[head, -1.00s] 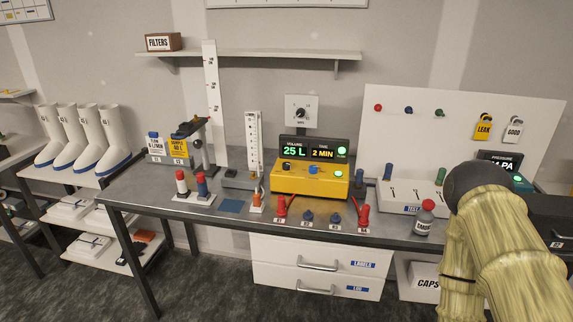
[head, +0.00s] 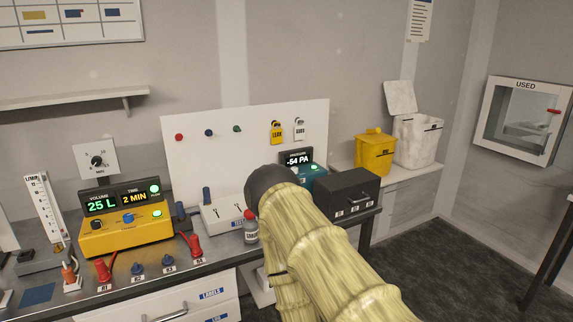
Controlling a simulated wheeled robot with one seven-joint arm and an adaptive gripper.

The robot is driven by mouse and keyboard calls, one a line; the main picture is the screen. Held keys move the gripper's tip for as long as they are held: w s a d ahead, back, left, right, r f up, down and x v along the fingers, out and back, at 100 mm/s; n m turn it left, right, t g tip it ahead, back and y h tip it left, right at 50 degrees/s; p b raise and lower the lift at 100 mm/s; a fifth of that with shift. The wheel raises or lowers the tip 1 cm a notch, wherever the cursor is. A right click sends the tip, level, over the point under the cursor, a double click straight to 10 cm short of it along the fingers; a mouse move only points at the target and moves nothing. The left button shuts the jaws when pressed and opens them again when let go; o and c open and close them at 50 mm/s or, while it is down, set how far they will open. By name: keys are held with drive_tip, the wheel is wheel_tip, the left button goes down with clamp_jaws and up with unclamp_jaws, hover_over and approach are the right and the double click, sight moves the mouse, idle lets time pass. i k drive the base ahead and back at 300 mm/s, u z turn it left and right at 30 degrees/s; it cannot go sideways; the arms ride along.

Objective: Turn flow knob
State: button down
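A wall plate (head: 82,172) at the left carries a round dark knob (head: 97,162) with scale marks around it. The yellow unit (head: 103,240) below has a dark knob (head: 96,223) and a blue knob (head: 129,218) on its top. Its display (head: 121,197) reads 25 L and 2 MIN. A white scale marked L/MIN (head: 45,208) stands left of it. No label here names a flow knob, so I cannot tell which knob it is. My arm, in a yellowish sleeve, rises at the bottom centre; my gripper does not show.
Red and blue fittings stand along the bench's front edge. A yellow bin (head: 375,153) stands further right.

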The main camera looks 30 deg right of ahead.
sight(96, 224)
drive_tip(key=z, duration=1.3)
drive_tip(key=i, duration=0.95)
drive_tip(key=u, duration=1.55)
